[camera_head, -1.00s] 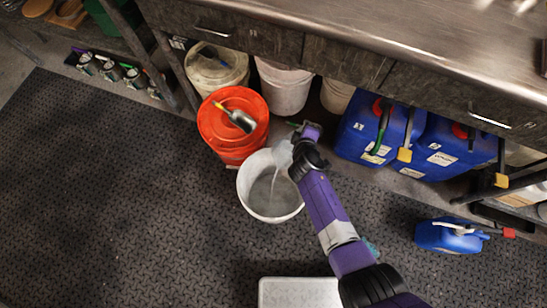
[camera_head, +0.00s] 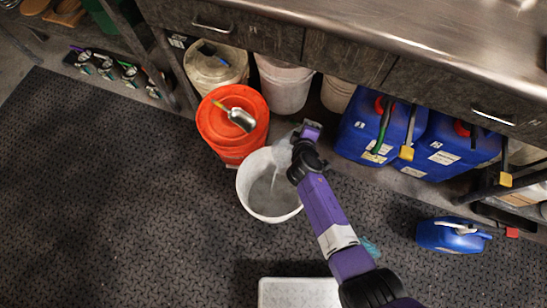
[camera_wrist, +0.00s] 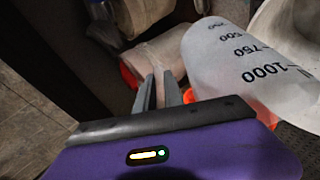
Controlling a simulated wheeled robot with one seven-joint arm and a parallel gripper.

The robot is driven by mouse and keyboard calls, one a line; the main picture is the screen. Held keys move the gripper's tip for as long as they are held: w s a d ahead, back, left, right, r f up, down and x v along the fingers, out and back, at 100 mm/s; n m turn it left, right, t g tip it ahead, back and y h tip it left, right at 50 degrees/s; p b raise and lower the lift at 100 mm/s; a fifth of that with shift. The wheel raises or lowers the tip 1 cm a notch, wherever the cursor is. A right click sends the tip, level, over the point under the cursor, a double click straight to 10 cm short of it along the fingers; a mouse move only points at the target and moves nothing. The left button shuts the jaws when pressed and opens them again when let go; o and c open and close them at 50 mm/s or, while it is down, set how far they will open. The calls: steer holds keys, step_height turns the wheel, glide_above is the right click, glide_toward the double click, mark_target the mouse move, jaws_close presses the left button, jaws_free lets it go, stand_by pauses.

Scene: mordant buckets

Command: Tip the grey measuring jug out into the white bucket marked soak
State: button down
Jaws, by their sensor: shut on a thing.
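The grey measuring jug (camera_head: 281,152) is pale and translucent. It is tipped over the white bucket (camera_head: 248,190), and a thin pale stream falls from it inside the bucket's rim. Grey liquid covers the bucket's bottom. No mark on this bucket is readable from here. In the wrist view the jug (camera_wrist: 225,62) lies tilted, with its printed scale from 250 to 1000 showing. My gripper (camera_wrist: 158,92) is shut on the jug's handle side; the exact grip is partly hidden. In the head view my wrist covers the fingers and part of the jug.
An orange lidded bucket (camera_head: 228,148) with a metal scoop (camera_head: 241,118) on top stands close behind-left of the white bucket. Blue canisters (camera_head: 365,130) stand under the steel bench (camera_head: 400,35) at right. A small blue can (camera_head: 450,237) and a white lid-like box (camera_head: 299,293) are on the mat.

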steer(key=shift+s+a+f+t+h+b, duration=0.3)
steer(key=shift+s+a+f+t+b, duration=0.25)
steer(key=shift+b, duration=2.1)
stand_by(1.3)
steer(key=shift+s+a+r+n+t+h+b, duration=0.25)
steer(key=shift+s+t+b, duration=0.25)
steer(key=shift+b, duration=0.75)
steer(key=shift+s+a+n+t+h+b, duration=0.15)
steer(key=shift+s+a+n+t+b, duration=0.25)
steer(key=shift+b, duration=0.85)
stand_by(1.5)
